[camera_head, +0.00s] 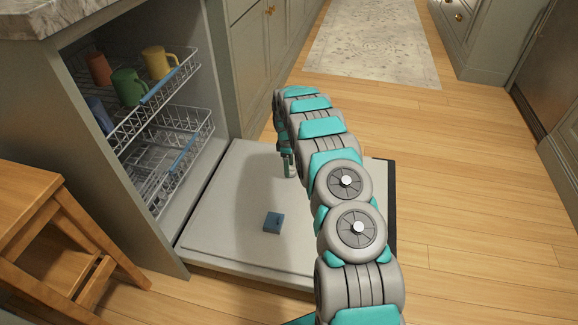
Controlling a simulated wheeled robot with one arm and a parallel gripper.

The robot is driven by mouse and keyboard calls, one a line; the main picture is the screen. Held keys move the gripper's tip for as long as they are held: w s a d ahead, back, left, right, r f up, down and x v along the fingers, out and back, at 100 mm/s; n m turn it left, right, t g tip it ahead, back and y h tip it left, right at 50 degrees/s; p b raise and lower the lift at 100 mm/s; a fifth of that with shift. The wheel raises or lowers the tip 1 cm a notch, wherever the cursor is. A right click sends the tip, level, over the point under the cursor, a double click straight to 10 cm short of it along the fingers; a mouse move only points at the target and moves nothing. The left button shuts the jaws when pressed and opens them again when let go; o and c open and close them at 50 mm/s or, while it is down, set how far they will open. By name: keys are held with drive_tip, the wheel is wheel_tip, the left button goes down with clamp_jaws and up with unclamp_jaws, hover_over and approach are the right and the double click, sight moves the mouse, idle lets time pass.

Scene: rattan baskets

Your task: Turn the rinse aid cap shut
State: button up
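The dishwasher door (225,205) is folded down flat, with its pale inner face up. A small blue squarish piece (274,222) lies on or is set into that face, near the middle. It has a small darker mark, but I cannot tell whether it is the rinse aid cap or how it is turned. My gripper (289,166) is over the far part of the door, beyond and slightly right of the blue piece and apart from it. It is small and partly hidden by my arm, so its opening is unclear.
Two wire racks stand in the dishwasher at left; the upper rack (125,128) holds orange, green and yellow mugs. The lower rack (160,165) looks mostly empty. A wooden stool (75,215) stands at left. Cabinets (262,50) stand behind; floor right of the door is clear.

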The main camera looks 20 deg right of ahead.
drive_tip(key=shift+o, duration=0.4)
drive_tip(key=shift+w+a+r, duration=0.1)
drive_tip(key=shift+a+r, duration=0.05)
drive_tip(key=shift+r, duration=3.75)
